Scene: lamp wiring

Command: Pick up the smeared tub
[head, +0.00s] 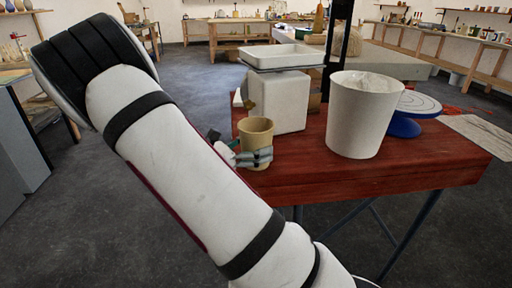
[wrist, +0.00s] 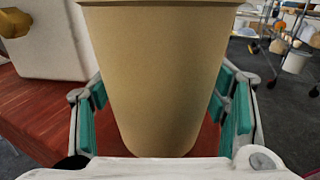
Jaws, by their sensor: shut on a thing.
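A tan tapered tub (head: 256,131) is upright at the left end of the red table. It fills the middle of the wrist view (wrist: 155,75). My gripper (head: 252,157) is shut on this tub, with its teal-padded fingers on both sides of it in the wrist view (wrist: 166,108). I cannot make out clear smears on the side facing me. I cannot tell whether its base touches the table. A larger white tub (head: 362,120) with whitish stuff at its top stands apart to the right on the table.
The red table (head: 390,170) also bears a white scale-like box with a tray (head: 278,95) just behind the tan tub. A blue-based turntable (head: 412,108) is behind the white tub. Shelves line the walls. The dark floor at left is open.

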